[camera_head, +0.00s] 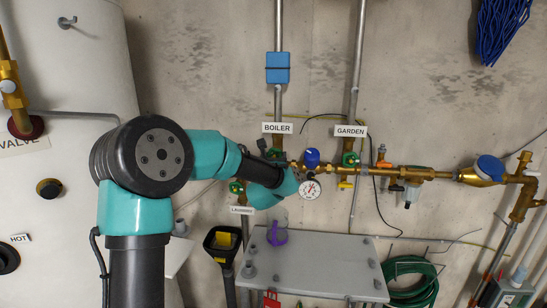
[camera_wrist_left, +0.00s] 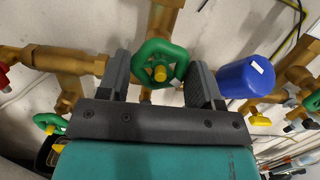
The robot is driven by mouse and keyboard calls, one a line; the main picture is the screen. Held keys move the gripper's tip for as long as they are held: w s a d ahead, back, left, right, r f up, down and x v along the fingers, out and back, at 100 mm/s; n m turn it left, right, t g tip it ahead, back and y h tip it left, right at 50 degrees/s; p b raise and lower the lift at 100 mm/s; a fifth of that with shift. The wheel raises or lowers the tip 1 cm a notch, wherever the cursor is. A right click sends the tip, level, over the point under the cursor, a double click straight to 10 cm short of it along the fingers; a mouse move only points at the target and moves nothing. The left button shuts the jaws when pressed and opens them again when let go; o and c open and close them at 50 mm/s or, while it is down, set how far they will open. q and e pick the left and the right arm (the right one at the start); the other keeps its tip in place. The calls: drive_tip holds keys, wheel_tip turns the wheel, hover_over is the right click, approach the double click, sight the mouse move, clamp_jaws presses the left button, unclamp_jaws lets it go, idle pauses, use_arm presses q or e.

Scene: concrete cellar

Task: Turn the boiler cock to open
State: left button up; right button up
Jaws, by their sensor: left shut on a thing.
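The boiler cock's green handwheel (camera_wrist_left: 160,62), with a yellow centre, shows in the left wrist view on a brass valve body. The BOILER label (camera_head: 277,127) hangs just above it in the head view, where my arm mostly hides the wheel. My left gripper (camera_head: 268,150) is at the brass pipe under that label. In the left wrist view the two dark fingers of my left gripper (camera_wrist_left: 158,80) stand on either side of the green wheel, shut on it. I cannot tell how far the cock is turned. My right gripper is not in view.
A blue-capped fitting (camera_head: 312,158) and a pressure gauge (camera_head: 310,189) sit close right of my gripper. The GARDEN cock's green handle (camera_head: 350,159) is further right, and the LAUNDRY handle (camera_head: 237,187) lower left. A grey tabletop (camera_head: 325,265) stands below.

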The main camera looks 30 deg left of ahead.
use_arm(q)
drive_tip(key=n, duration=0.3)
drive_tip(key=shift+y, duration=0.3)
drive_tip(key=shift+n, duration=0.5)
drive_tip(key=n+g, duration=0.1)
drive_tip(key=n, duration=0.2)
drive_tip(key=shift+y, duration=0.3)
drive_tip(key=o, duration=0.9)
drive_tip(key=v, duration=0.6)
drive_tip(key=shift+a+r, duration=0.15)
drive_tip(key=shift+r, duration=0.25)
drive_tip(key=shift+s, duration=0.15)
